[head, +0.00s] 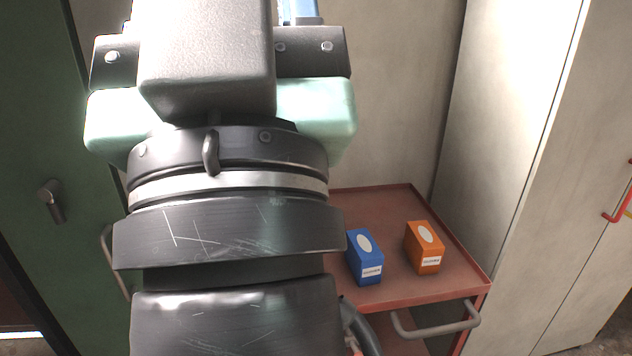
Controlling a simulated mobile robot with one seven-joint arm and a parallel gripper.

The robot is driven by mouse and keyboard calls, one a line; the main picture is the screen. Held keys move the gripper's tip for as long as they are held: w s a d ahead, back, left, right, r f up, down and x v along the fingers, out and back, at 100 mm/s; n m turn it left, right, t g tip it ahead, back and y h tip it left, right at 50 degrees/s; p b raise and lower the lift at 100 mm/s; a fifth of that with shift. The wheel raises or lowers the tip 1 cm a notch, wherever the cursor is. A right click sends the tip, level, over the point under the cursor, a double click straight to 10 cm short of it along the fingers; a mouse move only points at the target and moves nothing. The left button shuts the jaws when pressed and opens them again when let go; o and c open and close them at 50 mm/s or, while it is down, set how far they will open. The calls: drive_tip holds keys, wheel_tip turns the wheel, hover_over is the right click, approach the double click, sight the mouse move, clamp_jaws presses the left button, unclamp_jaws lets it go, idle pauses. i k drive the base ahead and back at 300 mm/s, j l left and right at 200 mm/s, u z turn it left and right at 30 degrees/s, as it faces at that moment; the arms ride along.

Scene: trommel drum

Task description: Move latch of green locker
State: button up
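The green locker (40,110) stands at the left in the head view, with its front upright and seemingly closed. Its latch (53,202), a small dark grey handle, sits on the door and hangs tilted down to the right. My gripper (215,65) shows from behind at the top, right of the latch and apart from it in the picture. Its fingertips are hidden or out of frame, so I cannot see whether it holds anything. My arm covers the middle and the locker's right edge.
A red cart (390,205) with a grey handle stands right of my arm. On it are a blue box (364,258) and an orange box (424,247). A pale locker (510,130) with a red handle (618,205) stands at the right.

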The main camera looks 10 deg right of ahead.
sight(47, 192)
drive_tip(key=i+j, duration=0.3)
drive_tip(key=j, duration=0.15)
drive_tip(key=i+j, duration=0.3)
drive_tip(key=j, duration=0.15)
drive_tip(key=i+j, duration=0.3)
drive_tip(key=j, duration=0.2)
drive_tip(key=u, duration=0.05)
